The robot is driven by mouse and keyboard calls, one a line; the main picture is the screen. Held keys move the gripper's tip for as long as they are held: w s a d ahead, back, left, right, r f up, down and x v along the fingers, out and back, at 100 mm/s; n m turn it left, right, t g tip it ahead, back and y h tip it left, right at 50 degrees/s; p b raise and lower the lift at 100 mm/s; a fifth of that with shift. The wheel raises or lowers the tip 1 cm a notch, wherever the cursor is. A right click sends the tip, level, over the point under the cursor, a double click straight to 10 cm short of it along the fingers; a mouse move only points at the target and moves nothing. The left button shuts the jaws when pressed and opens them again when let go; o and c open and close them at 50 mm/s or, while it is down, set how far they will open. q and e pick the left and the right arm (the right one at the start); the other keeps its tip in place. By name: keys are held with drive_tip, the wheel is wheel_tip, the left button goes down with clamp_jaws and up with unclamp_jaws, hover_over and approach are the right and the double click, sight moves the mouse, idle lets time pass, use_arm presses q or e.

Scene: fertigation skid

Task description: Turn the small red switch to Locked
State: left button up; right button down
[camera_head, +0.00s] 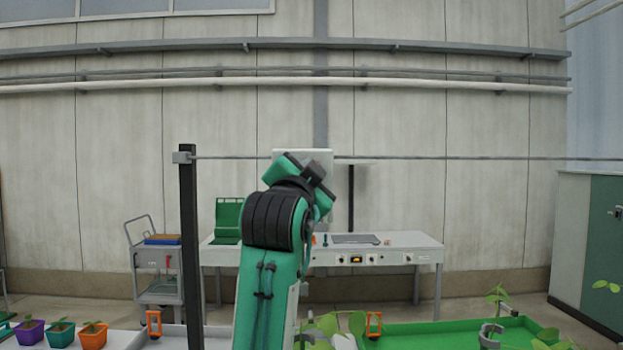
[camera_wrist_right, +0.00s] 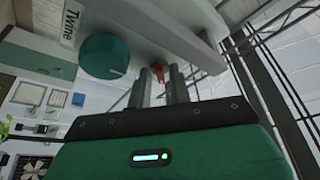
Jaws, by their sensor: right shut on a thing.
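The small red switch (camera_wrist_right: 162,99) shows in the right wrist view on the underside of a pale grey housing (camera_wrist_right: 180,40). My right gripper (camera_wrist_right: 159,74) reaches it, with one dark finger on each side of the red part, and is shut on it. The fingers partly hide the switch, and I cannot read its position or any marking by it. In the head view my raised arm (camera_head: 275,240) covers the front of a pale box (camera_head: 318,155), and the switch cannot be seen there. My left gripper is in neither view.
A round teal part (camera_wrist_right: 110,56) and a label reading "Twine" (camera_wrist_right: 69,27) are beside the switch. In the head view a dark post (camera_head: 188,250) stands left of my arm. A white bench (camera_head: 420,247), a grey trolley (camera_head: 158,290) and a green tray (camera_head: 430,335) stand around.

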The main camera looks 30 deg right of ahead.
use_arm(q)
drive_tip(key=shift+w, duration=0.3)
use_arm(e)
drive_tip(key=shift+r+m, duration=0.1)
drive_tip(key=shift+m, duration=0.3)
drive_tip(key=c, duration=1.6)
unclamp_jaws()
drive_tip(key=shift+o, duration=0.2)
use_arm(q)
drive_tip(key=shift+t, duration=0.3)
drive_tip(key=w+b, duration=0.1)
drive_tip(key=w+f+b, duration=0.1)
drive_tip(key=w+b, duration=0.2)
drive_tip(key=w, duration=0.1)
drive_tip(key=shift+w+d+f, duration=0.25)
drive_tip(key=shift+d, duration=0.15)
use_arm(e)
drive_tip(key=v, duration=1.3)
drive_tip(key=shift+s+a, duration=0.2)
drive_tip(key=shift+a, duration=0.15)
